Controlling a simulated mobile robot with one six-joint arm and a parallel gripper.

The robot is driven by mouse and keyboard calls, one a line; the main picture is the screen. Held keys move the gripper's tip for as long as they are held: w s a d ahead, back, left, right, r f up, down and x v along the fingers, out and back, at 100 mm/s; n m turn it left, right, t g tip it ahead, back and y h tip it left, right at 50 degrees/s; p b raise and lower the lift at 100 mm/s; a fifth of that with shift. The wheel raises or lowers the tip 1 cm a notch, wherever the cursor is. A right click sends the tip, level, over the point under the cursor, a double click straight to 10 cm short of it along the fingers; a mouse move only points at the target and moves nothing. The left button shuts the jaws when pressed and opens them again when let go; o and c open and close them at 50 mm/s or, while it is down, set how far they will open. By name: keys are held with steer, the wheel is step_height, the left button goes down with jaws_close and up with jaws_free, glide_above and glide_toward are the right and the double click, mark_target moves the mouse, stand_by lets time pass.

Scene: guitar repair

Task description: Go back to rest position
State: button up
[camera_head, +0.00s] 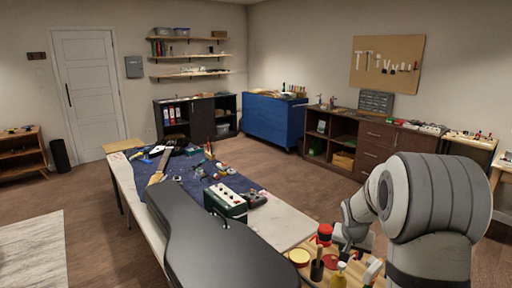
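My arm rises at the right edge of the view, and its wrist bends down over the near right end of the workbench. My gripper (348,246) is small and partly hidden by my own wrist, beside a red-topped item (324,233). I cannot tell whether its fingers are open or shut, or whether it touches that item. A dark guitar case (215,250) lies on the near part of the workbench (285,222).
A green and white box (226,201) stands by the case. Small tools lie on a blue mat (188,182). A yellow-lidded jar (299,257) and bottles crowd the wooden surface below my wrist. A blue cabinet (272,120) stands behind. Open floor (300,185) lies beyond the bench.

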steer(key=s+a+n+y+b, duration=0.1)
steer(key=s+a+b, duration=0.3)
steer(key=s, duration=1)
steer(key=s+a+n+g+y+b, duration=0.1)
steer(key=s+a+n+b, duration=0.3)
steer(key=s+a, duration=0.6)
steer(key=s+b, duration=0.1)
steer(key=s, duration=0.4)
steer(key=shift+r+n, duration=0.15)
steer(key=shift+n, duration=0.15)
